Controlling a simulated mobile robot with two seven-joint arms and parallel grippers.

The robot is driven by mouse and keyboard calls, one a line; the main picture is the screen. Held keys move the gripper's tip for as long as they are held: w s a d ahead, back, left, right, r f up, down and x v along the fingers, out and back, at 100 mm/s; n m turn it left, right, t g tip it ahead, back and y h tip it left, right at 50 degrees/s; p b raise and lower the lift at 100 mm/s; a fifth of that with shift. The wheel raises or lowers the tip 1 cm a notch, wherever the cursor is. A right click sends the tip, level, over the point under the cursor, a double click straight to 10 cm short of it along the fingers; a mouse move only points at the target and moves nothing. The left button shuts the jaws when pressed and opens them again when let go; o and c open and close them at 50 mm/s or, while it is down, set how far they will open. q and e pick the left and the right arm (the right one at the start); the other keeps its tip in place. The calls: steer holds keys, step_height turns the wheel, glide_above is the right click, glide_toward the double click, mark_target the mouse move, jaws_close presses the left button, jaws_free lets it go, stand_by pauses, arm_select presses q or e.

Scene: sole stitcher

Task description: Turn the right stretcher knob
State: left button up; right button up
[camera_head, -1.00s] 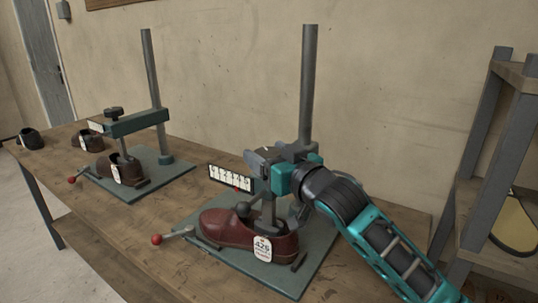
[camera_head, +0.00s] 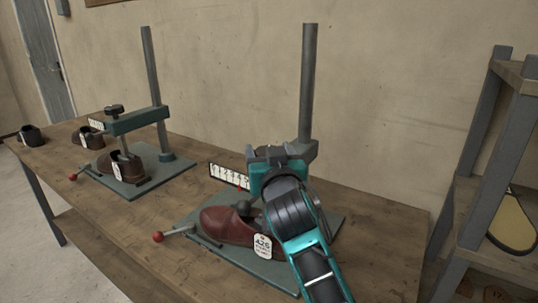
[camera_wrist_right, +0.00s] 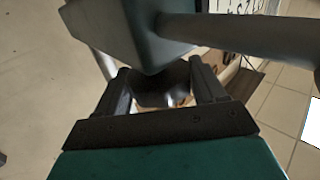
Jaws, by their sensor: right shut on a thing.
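The right stretcher's post (camera_head: 308,85) stands on a green base plate (camera_head: 325,222) with a red-brown shoe (camera_head: 222,222) tagged 426. My right gripper (camera_head: 280,153) is at the top of this stretcher, its arm coming in from the front and covering the knob and much of the stretcher arm. In the right wrist view, a dark knob (camera_wrist_right: 160,92) sits between the two fingers of my gripper (camera_wrist_right: 163,85), which is shut on it. A green-grey block of the stretcher (camera_wrist_right: 135,30) shows just beyond. My left gripper is in neither view.
A second stretcher (camera_head: 140,120) with its own knob and brown shoe stands to the left on the wooden bench (camera_head: 110,225). Loose dark shoes (camera_head: 30,135) lie farther left. A red-tipped lever (camera_head: 158,237) sticks out at the front plate. A shelf rack (camera_head: 478,150) is at right.

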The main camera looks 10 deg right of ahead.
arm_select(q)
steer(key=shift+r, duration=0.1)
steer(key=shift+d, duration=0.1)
arm_select(e)
steer(key=o, duration=1)
steer(key=shift+c, duration=0.2)
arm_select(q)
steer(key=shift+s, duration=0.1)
